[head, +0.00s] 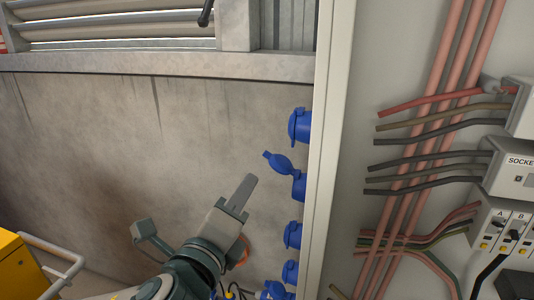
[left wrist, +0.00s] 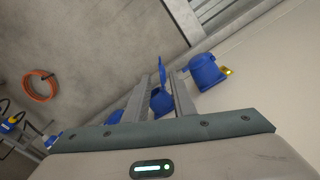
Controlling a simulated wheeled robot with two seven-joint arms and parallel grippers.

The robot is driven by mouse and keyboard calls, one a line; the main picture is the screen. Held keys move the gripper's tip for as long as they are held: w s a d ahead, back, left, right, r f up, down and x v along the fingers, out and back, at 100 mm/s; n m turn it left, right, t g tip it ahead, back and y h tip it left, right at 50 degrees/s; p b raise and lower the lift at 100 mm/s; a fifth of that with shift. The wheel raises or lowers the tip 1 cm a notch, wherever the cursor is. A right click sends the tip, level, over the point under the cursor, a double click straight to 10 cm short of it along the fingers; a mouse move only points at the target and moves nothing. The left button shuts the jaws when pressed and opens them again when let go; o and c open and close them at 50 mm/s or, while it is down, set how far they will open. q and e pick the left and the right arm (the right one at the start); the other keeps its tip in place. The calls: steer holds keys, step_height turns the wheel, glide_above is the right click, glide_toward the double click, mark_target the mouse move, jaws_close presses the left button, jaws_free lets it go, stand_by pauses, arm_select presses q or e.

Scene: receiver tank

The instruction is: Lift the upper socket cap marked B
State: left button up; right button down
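Several blue capped sockets stand in a column on the wall edge. The top socket (head: 300,126) has its cap down; it also shows in the left wrist view (left wrist: 206,72), with a small yellow tag beside it. The second socket (head: 298,186) has its cap (head: 279,163) swung up and tilted away; this raised cap (left wrist: 161,66) also shows in the left wrist view. I cannot read a B on any cap. My left gripper (head: 248,180) is left of the second socket; its fingers (left wrist: 158,77) are apart, with the socket seen between them. My right gripper is not in view.
Lower sockets (head: 292,235) continue down the same edge. A pale post (head: 328,150) separates them from a panel with red and grey cables (head: 440,110). An orange hose coil (left wrist: 40,85) lies at left in the left wrist view. A yellow box (head: 18,268) stands lower left.

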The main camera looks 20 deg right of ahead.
mark_target(266, 157)
arm_select(q)
steer(key=p+x, duration=0.4)
steer(key=x, duration=1.1)
steer(key=shift+w+d, duration=0.25)
steer(key=shift+w, duration=0.05)
jaws_close()
stand_by(0.9)
